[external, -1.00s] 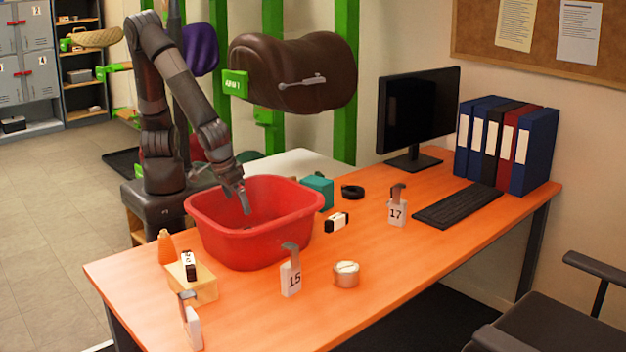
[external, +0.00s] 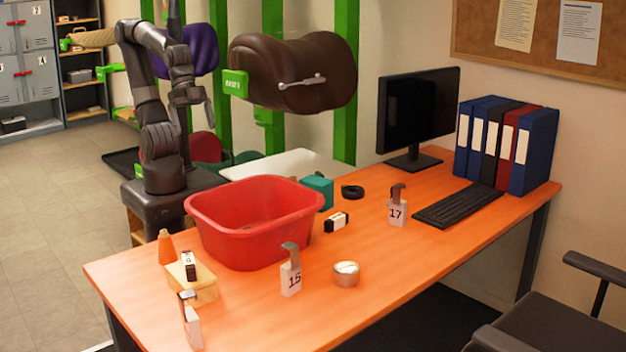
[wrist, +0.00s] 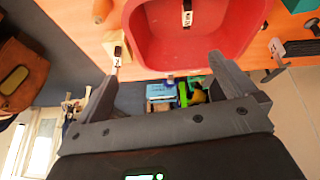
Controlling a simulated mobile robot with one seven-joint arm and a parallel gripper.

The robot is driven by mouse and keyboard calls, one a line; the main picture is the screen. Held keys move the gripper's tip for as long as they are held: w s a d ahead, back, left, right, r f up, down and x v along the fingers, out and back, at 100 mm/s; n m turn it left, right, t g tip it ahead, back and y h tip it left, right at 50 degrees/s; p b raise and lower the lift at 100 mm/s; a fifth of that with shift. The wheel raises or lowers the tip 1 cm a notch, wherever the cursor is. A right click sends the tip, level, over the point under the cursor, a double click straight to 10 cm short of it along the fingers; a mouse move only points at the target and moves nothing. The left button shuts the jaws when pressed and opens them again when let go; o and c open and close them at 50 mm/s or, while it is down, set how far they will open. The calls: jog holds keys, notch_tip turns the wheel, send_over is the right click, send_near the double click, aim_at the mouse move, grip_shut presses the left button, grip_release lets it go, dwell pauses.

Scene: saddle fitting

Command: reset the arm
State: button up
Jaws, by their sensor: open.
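My gripper (external: 204,112) is raised behind the red tub (external: 255,250), clear of the table and holding nothing. Its fingers (wrist: 166,85) stand apart in the wrist view with nothing between them. The tub stands on the orange table (external: 430,262). In the wrist view the tub (wrist: 150,58) lies at the top, ahead of the fingers, with a small black-and-white tagged piece (wrist: 187,14) inside it.
Numbered hook tags 15 (external: 291,275) and 17 (external: 397,210), a round tin (external: 346,274), a yellow block (external: 204,288) and an orange cone (external: 166,248) stand around the tub. A brown saddle (external: 290,75) hangs on the wall rack, right of my gripper.

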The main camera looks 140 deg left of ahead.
jog(key=shift+s+d+r+m, duration=0.1)
jog(key=shift+s+r+m, duration=0.1)
jog(key=shift+s+m, duration=0.2)
jog(key=shift+s+d+r+m, duration=0.1)
jog(key=shift+s+r+m, duration=0.15)
jog(key=shift+s, duration=0.25)
